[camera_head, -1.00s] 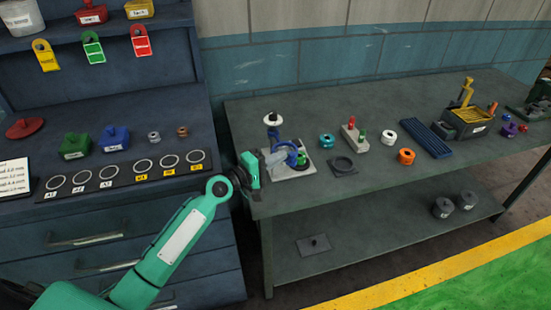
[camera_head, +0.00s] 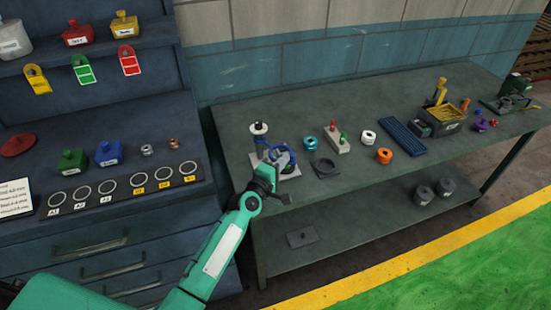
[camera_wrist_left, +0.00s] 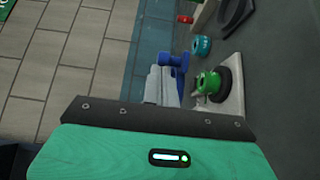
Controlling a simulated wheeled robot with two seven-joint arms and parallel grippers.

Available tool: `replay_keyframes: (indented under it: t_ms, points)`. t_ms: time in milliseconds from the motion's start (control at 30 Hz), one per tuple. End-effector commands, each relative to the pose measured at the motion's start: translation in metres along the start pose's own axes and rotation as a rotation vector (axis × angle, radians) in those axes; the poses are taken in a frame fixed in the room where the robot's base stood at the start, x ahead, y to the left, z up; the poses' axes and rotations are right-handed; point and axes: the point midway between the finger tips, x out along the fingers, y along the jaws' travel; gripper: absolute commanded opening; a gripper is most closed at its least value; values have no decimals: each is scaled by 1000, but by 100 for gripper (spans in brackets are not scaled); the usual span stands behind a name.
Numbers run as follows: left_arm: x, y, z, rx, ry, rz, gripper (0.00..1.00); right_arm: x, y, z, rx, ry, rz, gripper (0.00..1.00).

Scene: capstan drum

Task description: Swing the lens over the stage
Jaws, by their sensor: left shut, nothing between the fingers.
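A blue swing arm (camera_head: 278,152), which looks like the lens arm, stands on a pale base plate (camera_head: 293,173) at the left end of the bench. A post with a white top (camera_head: 259,128) rises beside it. In the left wrist view the blue part (camera_wrist_left: 180,62) is close beside my fingers; I cannot tell whether they touch. A green knob on a dark round base (camera_wrist_left: 212,82), perhaps the stage, sits on the pale plate. My left gripper (camera_head: 283,161) is shut and empty at the blue arm, partly hiding the plate. The right gripper is out of view.
On the bench (camera_head: 350,185) are a teal ring (camera_head: 310,143), a dark square block (camera_head: 325,167), a block with red and green pegs (camera_head: 337,140) and an orange ring (camera_head: 384,156). A blue cabinet (camera_head: 90,140) stands left. The bench's front strip is mostly clear.

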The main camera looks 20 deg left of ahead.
Motion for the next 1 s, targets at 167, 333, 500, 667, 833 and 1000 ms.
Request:
replay_keyframes:
  t_ms: [167, 333, 500, 667, 833, 1000]
  points:
    - [18, -1, 9, -3, -2, 1, 0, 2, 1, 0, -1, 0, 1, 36]
    - [33, -2, 14, -2, -2, 0, 0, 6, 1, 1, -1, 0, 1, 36]
    - [42, -1, 15, -1, -2, 0, 0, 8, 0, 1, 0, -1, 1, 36]
    - [46, -1, 16, -1, -2, -1, 0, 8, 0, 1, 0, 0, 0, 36]
    - [48, -1, 16, -1, -2, 0, 0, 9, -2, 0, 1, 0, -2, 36]
    - [48, 0, 17, -1, -2, 0, 0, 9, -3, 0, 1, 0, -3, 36]
